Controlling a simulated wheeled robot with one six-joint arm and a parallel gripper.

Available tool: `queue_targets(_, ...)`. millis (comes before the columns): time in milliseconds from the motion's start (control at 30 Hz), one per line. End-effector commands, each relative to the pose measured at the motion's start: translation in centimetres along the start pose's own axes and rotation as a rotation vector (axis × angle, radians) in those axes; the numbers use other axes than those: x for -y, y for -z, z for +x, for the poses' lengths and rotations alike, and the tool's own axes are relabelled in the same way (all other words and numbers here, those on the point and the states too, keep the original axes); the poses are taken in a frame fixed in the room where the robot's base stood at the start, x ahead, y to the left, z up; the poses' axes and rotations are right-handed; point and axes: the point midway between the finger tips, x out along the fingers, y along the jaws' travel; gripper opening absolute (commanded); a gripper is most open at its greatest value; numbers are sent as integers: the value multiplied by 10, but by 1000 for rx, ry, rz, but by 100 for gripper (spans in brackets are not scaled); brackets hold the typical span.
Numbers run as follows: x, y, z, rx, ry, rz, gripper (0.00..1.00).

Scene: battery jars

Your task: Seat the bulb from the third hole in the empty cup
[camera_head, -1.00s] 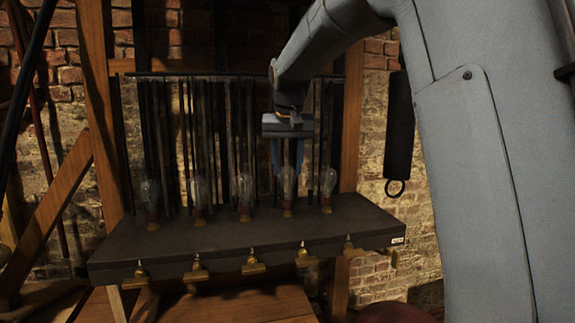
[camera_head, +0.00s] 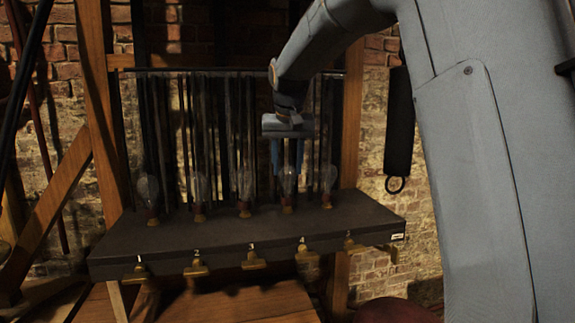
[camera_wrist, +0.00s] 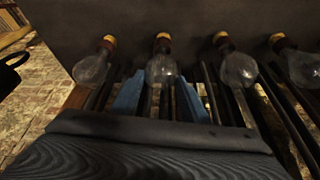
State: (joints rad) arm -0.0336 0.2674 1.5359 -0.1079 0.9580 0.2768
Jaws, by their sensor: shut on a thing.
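Five clear glass bulbs with reddish and brass bases stand upright in a row on a dark shelf (camera_head: 330,225). My gripper (camera_head: 288,165) points down over the fourth bulb from the left (camera_head: 288,182), its blue fingers around the upper glass. In the wrist view my gripper (camera_wrist: 160,95) has a finger on each side of this bulb (camera_wrist: 161,69), whose base is at the shelf. The third bulb from the left (camera_head: 245,183) stands free, just left of my gripper. I see no empty cup; the seats under the bulbs are hidden.
The other bulbs stand close on both sides, at the first (camera_head: 148,188), second (camera_head: 200,187) and fifth (camera_head: 328,180) places. Dark upright rods stand behind the row. Brass brackets (camera_head: 253,262) with small number tags line the shelf's front edge.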

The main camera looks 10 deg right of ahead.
Motion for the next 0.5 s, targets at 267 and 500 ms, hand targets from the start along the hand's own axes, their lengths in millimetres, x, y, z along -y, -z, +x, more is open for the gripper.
queue_targets(267, 0, -1, 2, 0, 0, 0, 14)
queue_targets(500, 0, -1, 3, -1, 0, 0, 14)
